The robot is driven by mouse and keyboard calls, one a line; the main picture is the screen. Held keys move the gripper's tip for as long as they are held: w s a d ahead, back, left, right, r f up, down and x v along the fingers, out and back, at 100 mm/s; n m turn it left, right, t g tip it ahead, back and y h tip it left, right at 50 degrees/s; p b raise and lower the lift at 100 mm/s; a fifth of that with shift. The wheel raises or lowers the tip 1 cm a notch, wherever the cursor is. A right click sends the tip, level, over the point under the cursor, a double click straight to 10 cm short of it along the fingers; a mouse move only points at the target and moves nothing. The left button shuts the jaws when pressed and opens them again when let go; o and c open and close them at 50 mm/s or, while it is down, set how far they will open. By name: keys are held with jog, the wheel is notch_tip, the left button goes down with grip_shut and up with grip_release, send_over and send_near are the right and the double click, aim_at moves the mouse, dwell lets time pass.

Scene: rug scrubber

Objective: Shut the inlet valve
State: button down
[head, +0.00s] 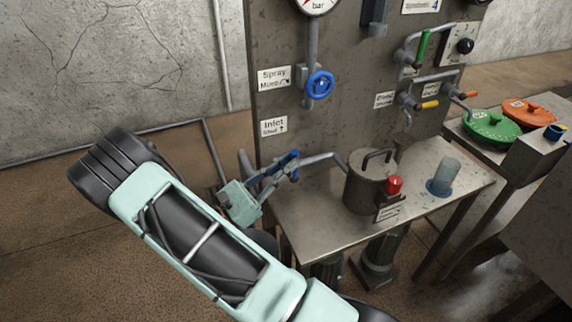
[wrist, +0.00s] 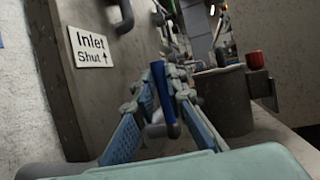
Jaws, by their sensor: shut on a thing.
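The inlet valve has a blue lever handle (wrist: 160,88), which stands between my fingertips in the wrist view. In the head view the valve is at the left end of a grey pipe (head: 322,158), at the left edge of the steel table. My gripper (head: 280,170) is there, shut on the blue lever; its fingers (wrist: 158,95) lie on both sides of it in the wrist view. The fingers partly hide the valve body. A white label (head: 273,126) reading "Inlet Shut" with an up arrow is on the panel above; it also shows in the wrist view (wrist: 90,47).
A metal pot (head: 364,190) with a red knob (head: 395,184) stands right of the gripper on the table (head: 305,232). A blue round valve wheel (head: 320,84) is higher on the panel. Green (head: 490,127) and orange (head: 528,114) lids are at the right.

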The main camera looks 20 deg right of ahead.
jog(key=c, duration=2)
grip_release()
jog(key=shift+o, duration=0.2)
jog(key=shift+a, duration=0.1)
jog(key=v, duration=1.2)
